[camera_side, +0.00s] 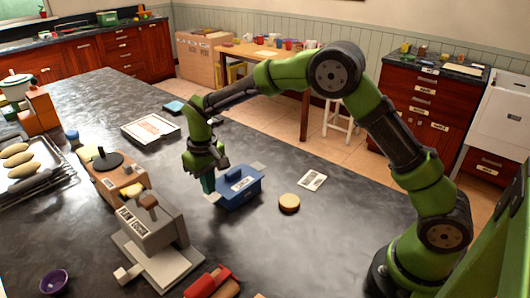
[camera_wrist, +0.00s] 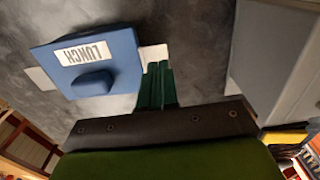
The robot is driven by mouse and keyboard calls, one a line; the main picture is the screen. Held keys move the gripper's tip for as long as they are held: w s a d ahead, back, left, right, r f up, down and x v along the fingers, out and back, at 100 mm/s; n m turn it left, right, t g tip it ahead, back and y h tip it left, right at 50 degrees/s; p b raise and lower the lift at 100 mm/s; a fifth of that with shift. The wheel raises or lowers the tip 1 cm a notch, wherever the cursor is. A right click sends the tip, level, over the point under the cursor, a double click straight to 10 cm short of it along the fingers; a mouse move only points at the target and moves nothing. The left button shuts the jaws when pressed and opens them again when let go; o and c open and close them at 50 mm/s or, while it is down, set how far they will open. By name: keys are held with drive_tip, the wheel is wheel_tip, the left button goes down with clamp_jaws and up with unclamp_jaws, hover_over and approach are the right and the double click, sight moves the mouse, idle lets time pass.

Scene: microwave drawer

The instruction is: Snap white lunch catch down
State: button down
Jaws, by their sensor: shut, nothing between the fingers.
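The blue lunch box (camera_side: 238,190) stands on the dark counter with its lid on. In the wrist view the blue box (camera_wrist: 115,70) carries a white LUNCH label and a raised blue handle. A white catch (camera_wrist: 153,54) sticks out from the box's end beside my fingertips; it also shows low at the box's left end in the side view (camera_side: 213,198). A paler tab (camera_wrist: 40,78) sticks out at the opposite end. My gripper (camera_side: 208,187) points down at the catch end, its green fingers (camera_wrist: 157,72) together and empty. Whether they touch the catch I cannot tell.
A grey machine (camera_side: 155,228) on a pale base stands left of the box. A round yellow-topped tin (camera_side: 289,202) and a white card (camera_side: 312,180) lie to the right. A red object (camera_side: 208,281) lies at the front. The counter behind the box is mostly clear.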

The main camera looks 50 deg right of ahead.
drive_tip(key=shift+f, duration=1.65)
drive_tip(key=shift+r, duration=4.05)
drive_tip(key=shift+f, duration=0.15)
drive_tip(key=s+d+r+m+t, duration=0.1)
drive_tip(key=s+r, duration=0.3)
drive_tip(key=s, duration=0.4)
drive_tip(key=s+d+r+m+t+y, duration=0.1)
drive_tip(key=s+d+r+t, duration=0.2)
drive_tip(key=s, duration=0.6)
drive_tip(key=s+d+r+m+t+y, duration=0.1)
drive_tip(key=s+d+r+m+t, duration=0.1)
drive_tip(key=s+r, duration=0.4)
drive_tip(key=shift+s+d+t, duration=0.6)
drive_tip(key=shift+s+d, duration=0.4)
drive_tip(key=shift+s, duration=0.25)
